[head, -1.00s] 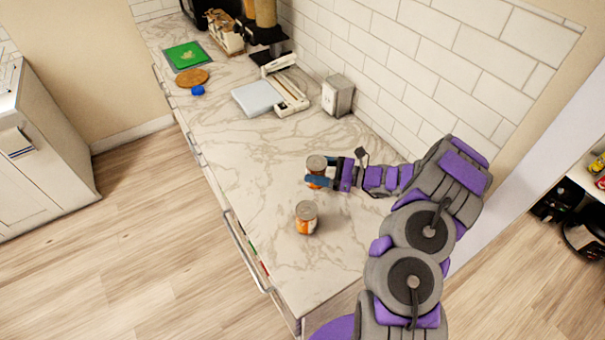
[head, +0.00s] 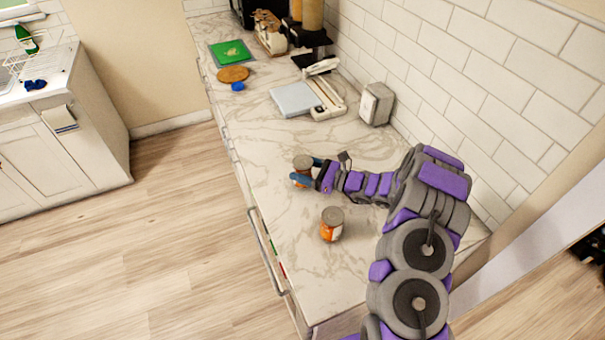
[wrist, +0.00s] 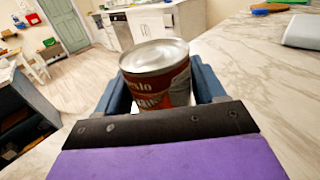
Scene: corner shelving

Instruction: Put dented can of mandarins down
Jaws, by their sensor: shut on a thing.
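My gripper (head: 306,174) is shut on a can (head: 303,163) with an orange label and a silver lid, over the marble counter. In the wrist view the held can (wrist: 158,75) stands upright between the blue fingers, its label brown-red with white lettering. I cannot tell whether its base touches the counter. A second similar can (head: 331,224) stands upright on the counter, nearer the front end. I cannot see a dent on either can.
The marble counter (head: 270,220) is clear around the cans. Farther back are a white slicer-like device (head: 325,100), a metal box (head: 376,103), a blue cap (head: 238,86), a round wooden board (head: 233,74) and a green board (head: 230,52). A tiled wall (head: 480,90) bounds the right side.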

